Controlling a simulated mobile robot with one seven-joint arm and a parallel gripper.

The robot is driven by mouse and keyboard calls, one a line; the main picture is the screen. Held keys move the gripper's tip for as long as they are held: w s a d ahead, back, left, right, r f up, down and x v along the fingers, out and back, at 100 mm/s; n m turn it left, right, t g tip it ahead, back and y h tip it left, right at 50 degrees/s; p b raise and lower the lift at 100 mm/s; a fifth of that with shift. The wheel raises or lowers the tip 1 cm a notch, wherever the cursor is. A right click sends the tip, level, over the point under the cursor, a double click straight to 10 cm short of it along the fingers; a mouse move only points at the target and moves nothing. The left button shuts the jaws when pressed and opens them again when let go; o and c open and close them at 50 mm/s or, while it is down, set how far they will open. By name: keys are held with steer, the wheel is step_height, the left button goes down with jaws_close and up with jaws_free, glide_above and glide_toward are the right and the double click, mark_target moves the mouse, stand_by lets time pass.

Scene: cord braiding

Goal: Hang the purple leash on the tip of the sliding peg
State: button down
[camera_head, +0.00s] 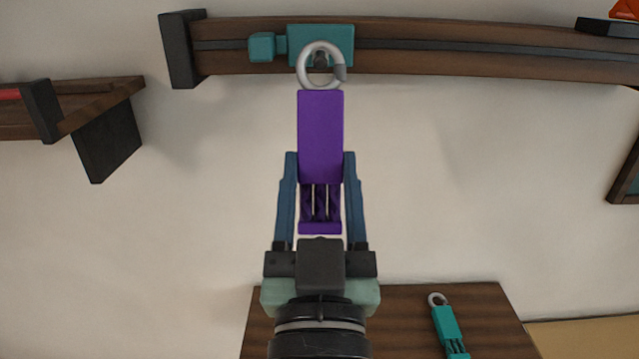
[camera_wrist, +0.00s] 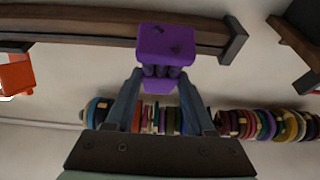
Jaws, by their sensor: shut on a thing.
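My gripper (camera_head: 320,165) is shut on the purple leash (camera_head: 320,135), which has a silver ring (camera_head: 303,70) at its top. The leash is upright in the head view, ring upward. A teal sliding block (camera_head: 340,38) sits on the wooden wall rail, with a smaller teal knob (camera_head: 262,47) at its left. The ring overlaps the block's lower part, and a dark peg tip (camera_head: 320,60) shows inside the ring's opening. I cannot tell whether the ring is around the peg or in front of it. In the wrist view the purple leash (camera_wrist: 165,42) sits between the fingertips; the ring is hidden.
The wooden rail (camera_head: 480,35) has a dark slot and a black end block (camera_head: 182,48). A shelf (camera_head: 100,95) is at left. A wooden table (camera_head: 400,325) below holds a teal leash (camera_head: 445,325). Several coloured rolls (camera_wrist: 270,125) show in the wrist view. Bare wall surrounds my gripper.

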steer(key=w+f, duration=0.1)
steer(key=w, duration=0.7)
steer(key=shift+w+f+b, duration=0.15)
steer(key=shift+w+b, duration=0.2)
steer(key=shift+b, duration=0.1)
stand_by(0.4)
stand_by(0.6)
steer(key=shift+c, duration=0.9)
jaws_free()
steer(key=shift+f, duration=0.1)
